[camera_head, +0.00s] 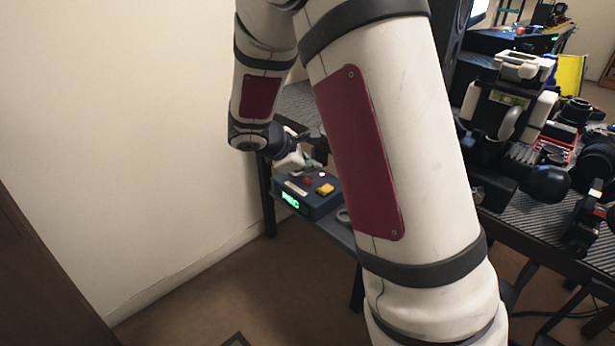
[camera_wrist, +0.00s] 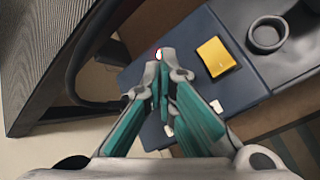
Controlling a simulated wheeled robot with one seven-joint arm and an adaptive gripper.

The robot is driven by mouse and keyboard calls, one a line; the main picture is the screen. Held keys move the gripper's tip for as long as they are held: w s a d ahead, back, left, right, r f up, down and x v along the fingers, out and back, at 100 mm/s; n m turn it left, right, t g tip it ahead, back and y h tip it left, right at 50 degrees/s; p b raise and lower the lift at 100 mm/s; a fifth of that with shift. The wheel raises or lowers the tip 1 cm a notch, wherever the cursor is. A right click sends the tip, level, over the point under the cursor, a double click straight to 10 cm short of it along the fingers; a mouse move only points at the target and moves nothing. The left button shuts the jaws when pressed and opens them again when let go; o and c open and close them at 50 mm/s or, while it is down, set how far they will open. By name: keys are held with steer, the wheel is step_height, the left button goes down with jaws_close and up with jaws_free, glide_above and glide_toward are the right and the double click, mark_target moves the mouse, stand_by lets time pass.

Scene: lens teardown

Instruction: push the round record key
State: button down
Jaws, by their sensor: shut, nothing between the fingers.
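The dark blue control box (camera_head: 318,208) stands on a low shelf, with a green lit display (camera_head: 290,201) on its front. On its top are a small red key (camera_head: 308,181), which looks like the round record key, a yellow square key (camera_head: 325,189) and a glowing red lamp (camera_head: 322,174). My gripper (camera_head: 312,165) is shut and empty, over the box top. In the wrist view my fingertips (camera_wrist: 164,62) are together over the box (camera_wrist: 196,28), left of the yellow key (camera_wrist: 216,56). A small red glow shows at their tips. The fingers hide the red key there; contact cannot be told.
A dark round cup or ring (camera_wrist: 267,34) stands right of the yellow key. Camera gear (camera_head: 515,115) crowds the bench at right. A bare wall (camera_head: 110,110) rises at left.

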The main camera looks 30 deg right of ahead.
mark_target(310, 181)
steer(key=shift+r, duration=0.1)
step_height(310, 181, up, 6)
steer(key=p, duration=0.4)
steer(key=shift+p, duration=0.35)
steer(key=shift+s, duration=0.1)
